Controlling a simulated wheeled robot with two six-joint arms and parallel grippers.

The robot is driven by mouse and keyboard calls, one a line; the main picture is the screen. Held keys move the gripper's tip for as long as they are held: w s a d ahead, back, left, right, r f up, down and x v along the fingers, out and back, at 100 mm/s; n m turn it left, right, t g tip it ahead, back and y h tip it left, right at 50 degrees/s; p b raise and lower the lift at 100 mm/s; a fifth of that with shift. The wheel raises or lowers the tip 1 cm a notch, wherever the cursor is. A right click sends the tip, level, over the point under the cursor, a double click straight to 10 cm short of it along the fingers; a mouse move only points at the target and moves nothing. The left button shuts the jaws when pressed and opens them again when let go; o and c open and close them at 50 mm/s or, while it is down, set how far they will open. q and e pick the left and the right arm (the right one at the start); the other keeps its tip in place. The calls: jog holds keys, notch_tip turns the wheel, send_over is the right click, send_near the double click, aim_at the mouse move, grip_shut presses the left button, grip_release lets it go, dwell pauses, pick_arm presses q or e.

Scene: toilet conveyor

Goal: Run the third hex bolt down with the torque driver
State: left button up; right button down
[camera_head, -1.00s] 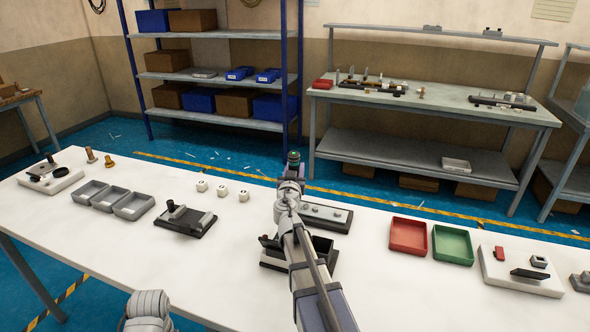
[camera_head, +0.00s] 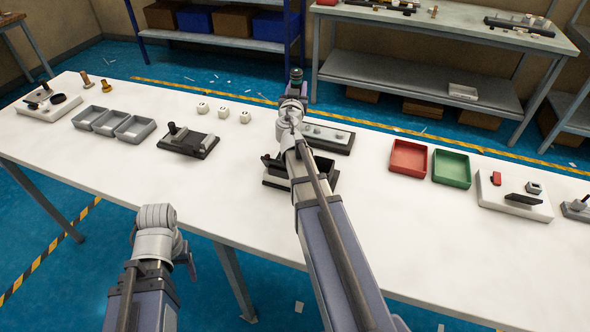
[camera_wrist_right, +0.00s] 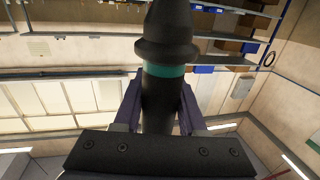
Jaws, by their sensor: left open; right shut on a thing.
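The torque driver (camera_wrist_right: 165,75), black with a teal ring, fills the middle of the right wrist view. My right gripper (camera_wrist_right: 160,110) is shut around its body. In the head view the driver (camera_head: 296,76) stands up from the end of my right arm, above the table's far side. A dark-edged block with a pale top (camera_head: 330,138) lies just right of it, with small round pieces on top, partly hidden by my arm. I cannot tell whether these are hex bolts. My left gripper (camera_head: 190,262) is open, hanging low off the table's near edge.
A black tray (camera_head: 283,181) sits beside my right arm. A black fixture (camera_head: 190,147), grey bins (camera_head: 133,130) and white cubes (camera_head: 223,115) are to the left. Red (camera_head: 408,157) and green (camera_head: 451,168) trays are to the right. The white table's near middle is clear.

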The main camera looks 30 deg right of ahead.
jog(key=shift+r+p, duration=1.95)
jog(key=shift+r, duration=0.25)
jog(key=shift+d, duration=0.1)
